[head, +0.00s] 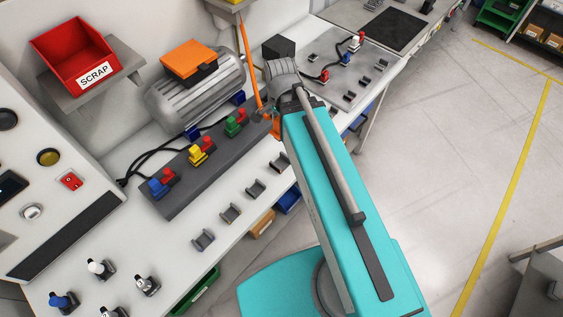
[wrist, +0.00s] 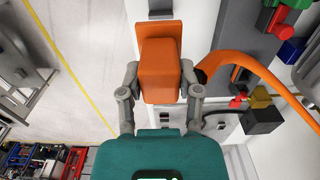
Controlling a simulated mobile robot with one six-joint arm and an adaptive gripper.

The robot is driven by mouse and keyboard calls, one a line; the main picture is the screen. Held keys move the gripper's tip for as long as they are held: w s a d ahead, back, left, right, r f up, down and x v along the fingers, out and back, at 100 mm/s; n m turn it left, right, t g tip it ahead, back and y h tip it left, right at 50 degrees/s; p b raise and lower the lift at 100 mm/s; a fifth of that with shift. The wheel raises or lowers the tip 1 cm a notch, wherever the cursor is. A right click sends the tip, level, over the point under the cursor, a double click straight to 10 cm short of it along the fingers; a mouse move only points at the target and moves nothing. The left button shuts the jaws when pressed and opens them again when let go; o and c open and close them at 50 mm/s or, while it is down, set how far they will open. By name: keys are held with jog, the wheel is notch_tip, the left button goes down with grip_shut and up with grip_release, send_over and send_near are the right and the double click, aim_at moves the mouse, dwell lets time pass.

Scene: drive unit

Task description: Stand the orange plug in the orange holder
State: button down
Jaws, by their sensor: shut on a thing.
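In the wrist view, my gripper (wrist: 160,74) is shut on the orange plug (wrist: 160,82), with one grey finger on each side of it. An orange cable (wrist: 246,60) arcs to the plug from the right. A second orange piece (wrist: 158,29) shows just beyond the plug; I cannot tell whether it is the orange holder or part of the plug. In the head view, the orange cable (head: 249,60) hangs down to my gripper, which is mostly hidden behind my arm. A small patch of orange (head: 276,128) shows there by the bench.
A dark connector block (head: 207,160) with blue, yellow, green and red plugs lies left of my gripper. A grey motor (head: 197,90) stands behind it. Empty grey clips (head: 229,213) line the bench's front edge. A red scrap bin (head: 73,54) is at upper left.

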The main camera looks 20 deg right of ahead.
notch_tip(320, 180, down, 10)
jog(key=b, duration=1)
jog(key=shift+f, duration=0.2)
dwell(0.9)
jog(key=shift+f, duration=0.1)
dwell(0.4)
jog(key=shift+f+b, duration=1.3)
jog(key=shift+b, duration=0.25)
jog(key=shift+f+b, duration=0.6)
jog(key=shift+f+b, duration=1.05)
jog(key=shift+f+b, duration=0.4)
dwell(0.5)
jog(key=shift+c, duration=1)
grip_release()
jog(key=shift+r, duration=0.2)
